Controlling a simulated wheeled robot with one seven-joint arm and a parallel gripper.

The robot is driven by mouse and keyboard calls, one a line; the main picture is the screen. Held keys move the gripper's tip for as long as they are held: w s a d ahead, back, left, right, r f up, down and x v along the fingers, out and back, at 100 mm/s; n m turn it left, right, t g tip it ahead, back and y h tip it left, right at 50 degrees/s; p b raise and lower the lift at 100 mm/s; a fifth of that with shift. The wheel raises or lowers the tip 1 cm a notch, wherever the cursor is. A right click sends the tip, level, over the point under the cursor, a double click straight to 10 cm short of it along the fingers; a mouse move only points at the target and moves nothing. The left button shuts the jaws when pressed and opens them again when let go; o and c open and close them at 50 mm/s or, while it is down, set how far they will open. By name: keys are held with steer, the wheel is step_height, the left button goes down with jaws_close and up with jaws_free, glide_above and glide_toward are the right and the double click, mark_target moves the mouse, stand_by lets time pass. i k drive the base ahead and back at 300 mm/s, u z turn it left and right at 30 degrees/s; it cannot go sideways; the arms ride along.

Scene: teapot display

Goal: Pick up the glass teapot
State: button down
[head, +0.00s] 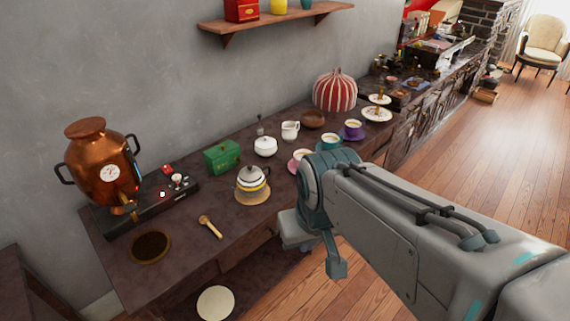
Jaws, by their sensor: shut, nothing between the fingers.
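The teapot (253,183) sits on a round tan trivet (252,198) on the dark counter, left of my arm. It is small in view, with a pale, dark and yellow banded body and a dark-looking handle; I cannot make out its glass clearly. My gripper (336,268) hangs at the end of my grey arm, over the counter's front edge, to the right of and lower in the picture than the teapot. It is shut and holds nothing. It is apart from the teapot. My wrist hides part of the counter behind it.
A copper samovar (104,165) stands at the left end. A green box (222,157), white sugar bowl (265,146), wooden scoop (210,226) and cups (299,159) surround the teapot. A striped cozy (335,91) stands farther back. A wall shelf (275,22) hangs above. Open floor lies right.

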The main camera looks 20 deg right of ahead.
mark_target(248, 189)
steer(key=z, duration=0.6)
steer(key=i, duration=1.05)
steer(key=z, duration=0.9)
steer(key=k, duration=0.85)
steer(key=u, duration=0.75)
steer(key=i, duration=0.5)
steer(key=z, duration=0.05)
